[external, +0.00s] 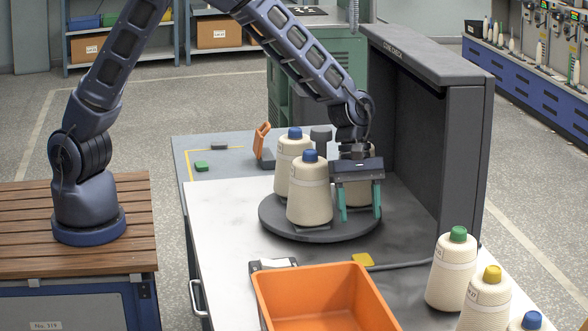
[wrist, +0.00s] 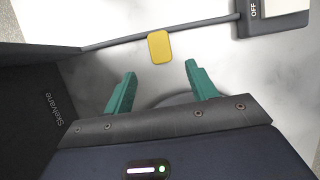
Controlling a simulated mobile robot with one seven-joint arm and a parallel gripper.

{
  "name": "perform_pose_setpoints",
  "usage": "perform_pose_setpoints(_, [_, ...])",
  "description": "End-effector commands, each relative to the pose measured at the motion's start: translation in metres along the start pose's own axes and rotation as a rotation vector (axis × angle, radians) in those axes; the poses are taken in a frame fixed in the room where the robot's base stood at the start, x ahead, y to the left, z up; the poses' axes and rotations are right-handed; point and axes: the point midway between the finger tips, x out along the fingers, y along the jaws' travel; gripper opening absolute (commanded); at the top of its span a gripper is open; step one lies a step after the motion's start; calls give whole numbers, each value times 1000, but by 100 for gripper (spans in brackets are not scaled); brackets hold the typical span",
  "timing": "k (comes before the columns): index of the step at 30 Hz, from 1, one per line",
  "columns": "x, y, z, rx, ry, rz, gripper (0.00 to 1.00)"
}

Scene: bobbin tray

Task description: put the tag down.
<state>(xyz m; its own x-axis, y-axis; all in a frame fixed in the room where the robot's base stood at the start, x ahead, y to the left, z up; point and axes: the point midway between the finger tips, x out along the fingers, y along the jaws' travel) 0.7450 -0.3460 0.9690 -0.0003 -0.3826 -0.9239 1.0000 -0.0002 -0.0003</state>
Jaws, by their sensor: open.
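A yellow tag (external: 362,260) lies flat on the pale tabletop, just in front of the dark round turntable (external: 300,235) and at a grey cable. In the wrist view the yellow tag (wrist: 160,47) lies beyond the fingertips, roughly centred between them, by the cable. My gripper (external: 360,215) has two teal fingers pointing down over the turntable's front right part. The fingers are spread with nothing between them, also in the wrist view (wrist: 161,70). The gripper is apart from the tag.
Cream bobbins with blue caps (external: 309,195) stand on the turntable, one partly hidden behind my gripper. An orange bin (external: 325,290) is at the front. More bobbins (external: 452,268) stand at right. A dark hooded panel (external: 440,150) rises behind. A grey cable (wrist: 195,26) reaches a switch box (wrist: 272,20).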

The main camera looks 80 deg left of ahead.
Motion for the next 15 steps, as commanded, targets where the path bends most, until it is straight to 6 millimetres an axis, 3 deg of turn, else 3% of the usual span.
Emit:
perform_pose_setpoints(3, [-17,0,0,2,-1,2,57])
perform_pose_setpoints(11, [-38,-2,-1,15,-4,3,57])
perform_pose_setpoints(15, [-67,-14,-6,89,-16,11,57])
